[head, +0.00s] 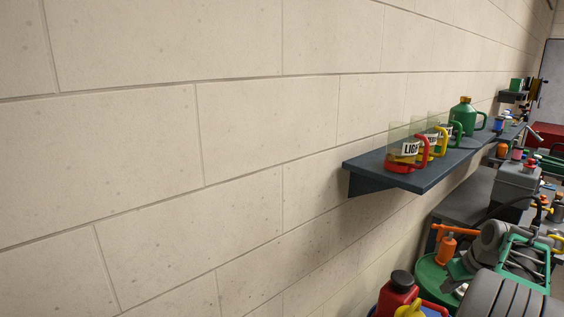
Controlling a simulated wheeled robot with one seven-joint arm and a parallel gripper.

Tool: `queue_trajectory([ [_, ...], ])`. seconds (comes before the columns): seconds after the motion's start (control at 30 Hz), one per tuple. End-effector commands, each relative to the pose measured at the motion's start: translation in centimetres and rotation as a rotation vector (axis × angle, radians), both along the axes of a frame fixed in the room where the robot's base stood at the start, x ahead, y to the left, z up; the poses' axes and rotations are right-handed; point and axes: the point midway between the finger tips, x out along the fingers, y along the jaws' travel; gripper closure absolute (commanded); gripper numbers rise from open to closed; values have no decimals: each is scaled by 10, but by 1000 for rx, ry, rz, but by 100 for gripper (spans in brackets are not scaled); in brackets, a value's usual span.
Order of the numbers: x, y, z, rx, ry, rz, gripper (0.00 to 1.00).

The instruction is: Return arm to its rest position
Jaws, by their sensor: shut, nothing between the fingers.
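My gripper and arm do not show in the head view. The view is filled mostly by a pale block wall (200,130). No motor can be made out with certainty among the crowded things at the lower right.
A dark shelf (365,163) juts from the wall at the right, bearing several clear jugs and a green can (464,117). Below it stand a red container (396,294), an orange bottle (446,248), a tyre (505,297) and a grey box (516,182). No floor shows at the left.

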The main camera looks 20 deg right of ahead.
Motion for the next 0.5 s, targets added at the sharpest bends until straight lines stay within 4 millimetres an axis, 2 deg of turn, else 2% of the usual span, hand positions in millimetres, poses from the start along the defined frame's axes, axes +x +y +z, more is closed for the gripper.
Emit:
queue_trajectory([
  [0.1, -3, -3, -5, 35, 9, -114, 100],
  [0.27, -21, 7, -36, 115, 58, -246, 100],
  [0.37, -36, 19, -59, 171, 100, -325, 100],
  [0.5, -66, 46, -93, 253, 180, -452, 100],
])
